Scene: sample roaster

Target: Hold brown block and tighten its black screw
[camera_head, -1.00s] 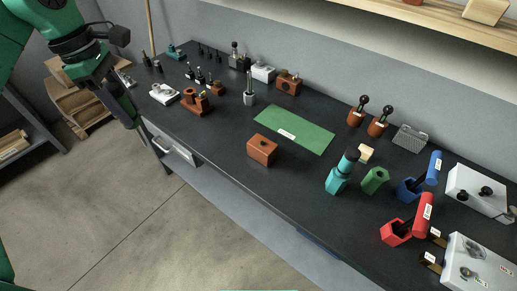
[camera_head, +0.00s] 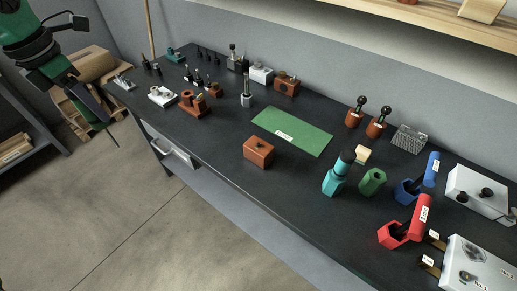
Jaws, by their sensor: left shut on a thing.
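A brown block (camera_head: 258,152) sits upright on the dark bench near its front edge, with a small dark spot on its top. I cannot tell whether that spot is a hole or a black screw. My left gripper (camera_head: 102,118) is off the bench's front left, pointing down and far left of the brown block. It is shut on a thin dark thing, of which only a narrow tip (camera_head: 114,138) shows below the fingers. My right gripper is out of view.
A green mat (camera_head: 292,131) lies behind the block. Brown fixtures (camera_head: 194,105) and small black-topped parts crowd the bench's left end. A teal holder (camera_head: 333,182), a green holder (camera_head: 372,182) and a red holder (camera_head: 394,235) stand right. The bench around the block is clear.

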